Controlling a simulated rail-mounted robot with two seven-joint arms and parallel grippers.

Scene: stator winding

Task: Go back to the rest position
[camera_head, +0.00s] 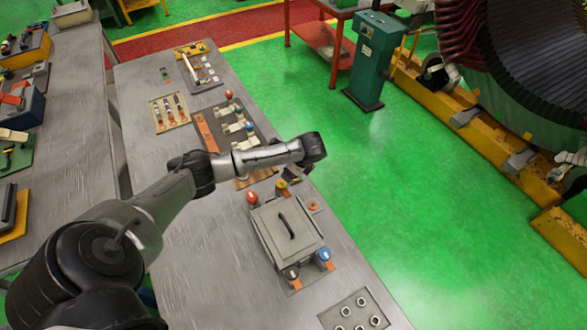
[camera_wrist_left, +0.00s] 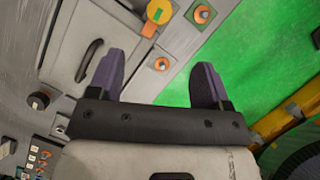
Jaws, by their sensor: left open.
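My left arm (camera_head: 270,155) reaches in from the left over the middle workbench. Its dark wrist end is above the bench's right edge, and the fingers cannot be made out in the head view. In the left wrist view my left gripper (camera_wrist_left: 156,82) is open, with two purple-black fingers apart and nothing between them. A grey box (camera_head: 275,222) with a black handle is on the bench just below the wrist in the head view. The box also shows at upper left in the wrist view (camera_wrist_left: 75,20). My right gripper is not in view.
The workbench (camera_head: 190,255) carries a tool tray (camera_head: 169,112), coloured knobs around the box and a plate with holes (camera_head: 357,312). Another bench (camera_head: 75,130) stands at left. Green floor is open at right, before a green post (camera_head: 371,60) and the large stator (camera_head: 540,50).

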